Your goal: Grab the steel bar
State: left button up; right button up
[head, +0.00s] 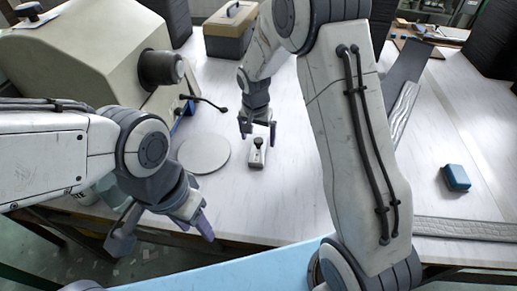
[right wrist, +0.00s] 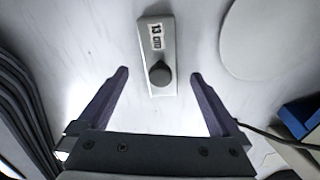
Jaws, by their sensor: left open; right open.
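The steel bar (head: 256,162) is a short pale metal block with a black knob and a white label, lying on the white table in the head view. In the right wrist view the bar (right wrist: 152,30) lies lengthwise ahead, its knob end roughly centred between the fingertips. My right gripper (head: 257,130) is open and empty, just above and behind the bar; its two dark fingers also show in the right wrist view (right wrist: 159,74). Contact with the bar cannot be told. My left gripper (head: 203,226) is open and empty, at the table's front edge, left of the bar.
A flat round grey disc (head: 204,153) lies left of the bar. A large beige machine (head: 95,55) stands at the left and a toolbox (head: 230,30) at the back. A blue block (head: 455,178) lies at the right. The table in front of the bar is clear.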

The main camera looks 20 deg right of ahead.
aim_at(258, 140)
jog(key=f, duration=0.4)
jog(key=shift+w+d+f, duration=0.2)
jog(key=shift+w+f, duration=0.15)
jog(key=shift+f, duration=0.05)
grip_shut()
